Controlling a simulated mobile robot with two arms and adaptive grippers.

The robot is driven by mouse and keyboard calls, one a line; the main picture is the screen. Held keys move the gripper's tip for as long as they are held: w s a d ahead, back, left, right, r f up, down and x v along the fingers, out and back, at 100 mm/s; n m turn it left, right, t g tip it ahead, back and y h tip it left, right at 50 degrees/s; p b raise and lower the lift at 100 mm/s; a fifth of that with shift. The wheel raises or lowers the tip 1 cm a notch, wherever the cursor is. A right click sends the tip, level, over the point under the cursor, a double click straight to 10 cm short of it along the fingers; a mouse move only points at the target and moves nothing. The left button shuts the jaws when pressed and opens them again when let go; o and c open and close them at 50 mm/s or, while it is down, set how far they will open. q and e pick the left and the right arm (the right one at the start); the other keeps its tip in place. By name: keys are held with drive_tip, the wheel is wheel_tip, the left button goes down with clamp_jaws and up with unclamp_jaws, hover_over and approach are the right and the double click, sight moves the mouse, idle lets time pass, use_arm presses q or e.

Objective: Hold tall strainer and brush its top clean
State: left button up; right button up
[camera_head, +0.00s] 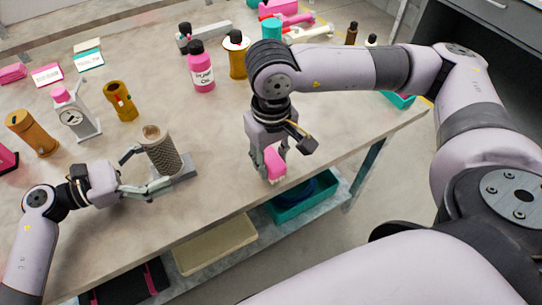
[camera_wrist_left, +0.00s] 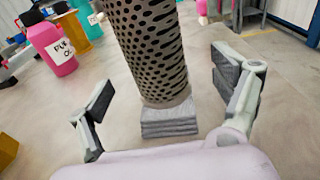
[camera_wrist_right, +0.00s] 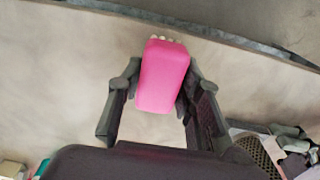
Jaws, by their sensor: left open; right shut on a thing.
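The tall strainer (camera_head: 163,156) is a perforated metal cylinder with a brownish top. It stands upright on a grey block (camera_head: 180,172), which also shows in the left wrist view (camera_wrist_left: 168,122). My left gripper (camera_head: 140,172) is open, with its fingers on either side of the strainer's lower part, apart from it in the left wrist view (camera_wrist_left: 165,95). The pink brush (camera_head: 274,163) is in my right gripper (camera_head: 268,158), which is shut on it above the table's front edge, right of the strainer. Pale bristle tips show at the brush's far end in the right wrist view (camera_wrist_right: 163,75).
Bins sit on a shelf below the table edge. The table between strainer and brush is clear.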

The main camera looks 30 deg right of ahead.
use_arm(q)
drive_tip(key=shift+d, duration=0.75)
drive_tip(key=shift+c, duration=0.5)
drive_tip(key=c, duration=1.1)
